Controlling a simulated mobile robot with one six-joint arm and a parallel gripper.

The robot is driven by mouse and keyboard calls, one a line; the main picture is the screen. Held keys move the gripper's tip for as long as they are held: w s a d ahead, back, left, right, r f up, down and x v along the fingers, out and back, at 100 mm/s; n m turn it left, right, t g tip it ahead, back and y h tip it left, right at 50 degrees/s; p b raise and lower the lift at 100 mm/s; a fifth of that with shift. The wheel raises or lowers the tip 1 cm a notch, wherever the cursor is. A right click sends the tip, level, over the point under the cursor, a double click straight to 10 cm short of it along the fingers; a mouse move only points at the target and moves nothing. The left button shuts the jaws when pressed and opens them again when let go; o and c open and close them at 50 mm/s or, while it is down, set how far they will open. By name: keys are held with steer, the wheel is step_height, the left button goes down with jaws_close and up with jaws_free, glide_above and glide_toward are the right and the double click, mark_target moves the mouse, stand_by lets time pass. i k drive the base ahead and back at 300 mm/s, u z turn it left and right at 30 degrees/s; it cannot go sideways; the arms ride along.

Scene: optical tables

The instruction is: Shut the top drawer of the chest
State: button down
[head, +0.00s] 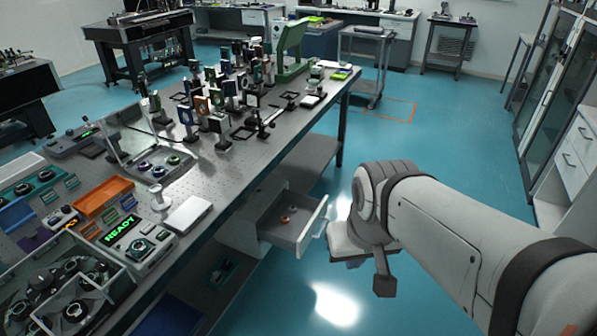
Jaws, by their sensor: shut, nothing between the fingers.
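The chest (237,241) is under the optical table. Its top drawer (299,246) is pulled out to the right, with a few small orange-brown items inside. A pale bar handle (322,222) is on the drawer's front. My gripper (366,270) is to the right of the drawer front, with a gap of floor showing between them in the picture. The gripper is shut and holds nothing. My own arm partly hides it, and its distance from the handle in depth is hard to judge.
The optical table (262,150) overhangs the chest and carries many optical mounts, trays and a lit READY box (125,232). A lower shelf (300,160) lies behind the drawer. The blue floor (345,130) is clear around the drawer. White cabinets (575,160) stand at the right.

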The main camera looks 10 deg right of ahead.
mark_target(295, 236)
steer(key=u, duration=0.15)
steer(key=i, duration=1.45)
steer(key=z, duration=0.65)
